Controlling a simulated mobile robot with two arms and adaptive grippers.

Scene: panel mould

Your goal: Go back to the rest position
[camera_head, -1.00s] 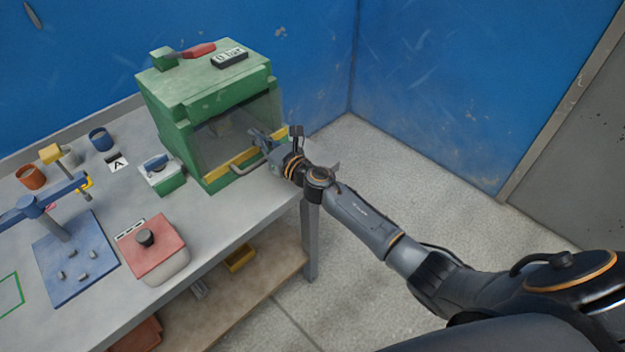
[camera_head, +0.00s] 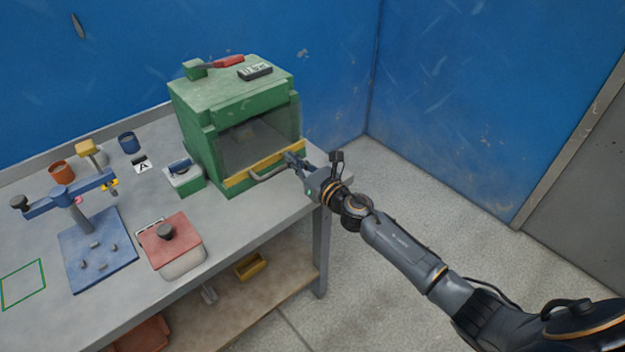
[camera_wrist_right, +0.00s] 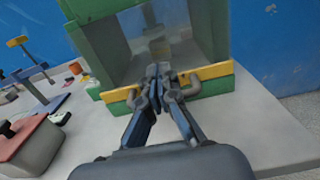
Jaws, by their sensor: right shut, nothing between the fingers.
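My right gripper (camera_head: 296,161) is shut and empty, in front of the green box machine (camera_head: 232,92) at the right end of the bench. In the right wrist view its fingers (camera_wrist_right: 158,72) point at the machine's clear front window (camera_wrist_right: 150,45), close to the grey handle on the yellow bar. Whether they touch the handle or window I cannot tell. The grey handle (camera_head: 268,174) shows to the left of the fingers in the head view. My right arm (camera_head: 400,250) reaches in from the lower right. My left gripper is not in view.
The grey bench (camera_head: 225,215) holds a red-lidded box (camera_head: 185,240), a blue plate (camera_head: 82,262) with small pegs and a clamp stand, a small green-and-white box (camera_head: 186,178), and orange (camera_head: 61,171) and blue (camera_head: 128,142) cups. Open floor lies right of the bench; blue walls stand behind.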

